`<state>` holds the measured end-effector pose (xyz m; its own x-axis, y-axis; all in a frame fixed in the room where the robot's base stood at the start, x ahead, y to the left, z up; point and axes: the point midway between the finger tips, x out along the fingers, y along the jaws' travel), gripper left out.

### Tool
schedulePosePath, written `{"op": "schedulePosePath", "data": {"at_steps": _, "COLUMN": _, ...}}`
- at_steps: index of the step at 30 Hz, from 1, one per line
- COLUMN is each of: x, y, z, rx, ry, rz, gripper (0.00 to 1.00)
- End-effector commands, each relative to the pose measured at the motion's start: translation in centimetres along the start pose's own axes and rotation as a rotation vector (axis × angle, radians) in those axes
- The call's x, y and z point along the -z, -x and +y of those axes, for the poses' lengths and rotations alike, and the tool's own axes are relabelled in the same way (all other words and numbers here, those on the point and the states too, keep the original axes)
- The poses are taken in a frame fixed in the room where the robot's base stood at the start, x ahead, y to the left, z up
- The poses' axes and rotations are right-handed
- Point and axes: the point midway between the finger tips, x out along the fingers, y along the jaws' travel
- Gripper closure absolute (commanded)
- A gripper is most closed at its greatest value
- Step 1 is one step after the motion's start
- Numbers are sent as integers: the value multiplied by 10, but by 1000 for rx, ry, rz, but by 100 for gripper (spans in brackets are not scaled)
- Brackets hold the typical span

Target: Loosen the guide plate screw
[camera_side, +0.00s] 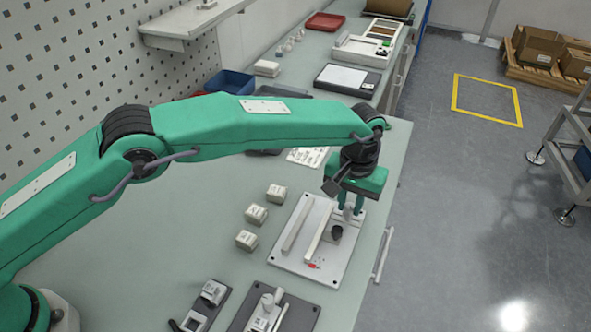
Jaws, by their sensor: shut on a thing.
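A white plate (283,253) with two raised pale rails (297,226) lies on the bench near its right edge; it looks like the guide plate. My gripper (349,212) points down over the plate's far right part, to the right of the rails. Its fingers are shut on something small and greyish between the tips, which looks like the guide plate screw. The fingers and the small size hide its details. A dark round part (336,233) sits on the plate just in front of the fingers. A small red item (314,265) lies at the plate's near side.
Several pale blocks (256,214) stand in a row left of the plate. Dark fixtures (208,298) with light parts stand at the near edge of view. A blue bin (232,84) and a red tray (325,22) are farther back. The bench left of the blocks is clear.

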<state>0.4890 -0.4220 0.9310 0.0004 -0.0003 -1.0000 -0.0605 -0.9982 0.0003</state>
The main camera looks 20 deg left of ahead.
Motion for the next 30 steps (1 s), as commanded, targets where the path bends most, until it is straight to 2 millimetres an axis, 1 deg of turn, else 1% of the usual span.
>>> {"op": "schedulePosePath", "data": {"at_steps": 12, "x": -1, "y": 1, "z": -1, "rx": 3, "ry": 11, "rz": -4, "gripper": 100}}
{"op": "schedulePosePath", "data": {"at_steps": 13, "x": -1, "y": 1, "z": -1, "rx": 3, "ry": 10, "rz": -4, "gripper": 77}}
{"op": "schedulePosePath", "data": {"at_steps": 16, "x": -1, "y": 1, "z": 0, "rx": 2, "ry": 10, "rz": -3, "gripper": 58}}
{"op": "schedulePosePath", "data": {"at_steps": 26, "x": 0, "y": 1, "z": 0, "rx": 1, "ry": 10, "rz": -1, "gripper": 57}}
{"op": "schedulePosePath", "data": {"at_steps": 30, "x": 0, "y": 7, "z": 0, "rx": 0, "ry": 9, "rz": 0, "gripper": 57}}
